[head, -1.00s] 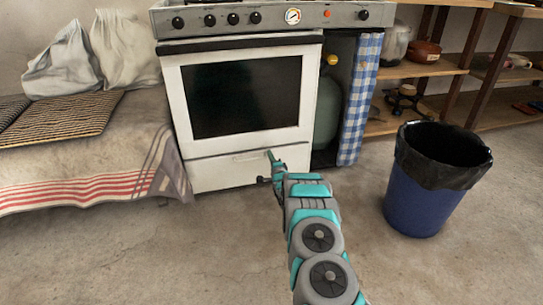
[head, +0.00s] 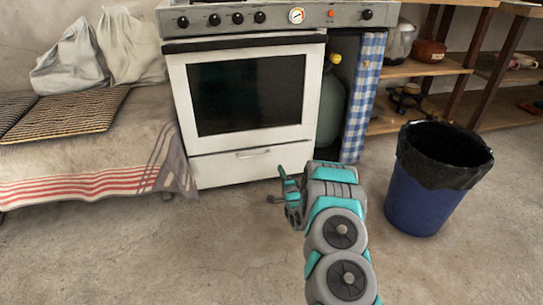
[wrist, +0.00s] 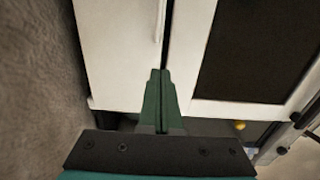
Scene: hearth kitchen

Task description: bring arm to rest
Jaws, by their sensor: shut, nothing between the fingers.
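My gripper (head: 277,184) is in front of the lower part of the white oven (head: 174,105), to the left of my folded arm in the head view. In the wrist view, its two green fingers (wrist: 160,72) are together with nothing between them. They point toward the oven's lower drawer (wrist: 118,45) and its handle. The drawer (head: 222,166) is closed in the head view, and the oven door above it is closed too. I cannot tell from the pictures how far the fingertips are from the oven front.
A blue bin (head: 424,200) with a black liner stands on the right. A bed or bench with a striped cloth (head: 85,185) is on the left. A gas bottle (head: 331,105) stands behind a checked curtain (head: 364,95). The floor (head: 150,260) in front is clear.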

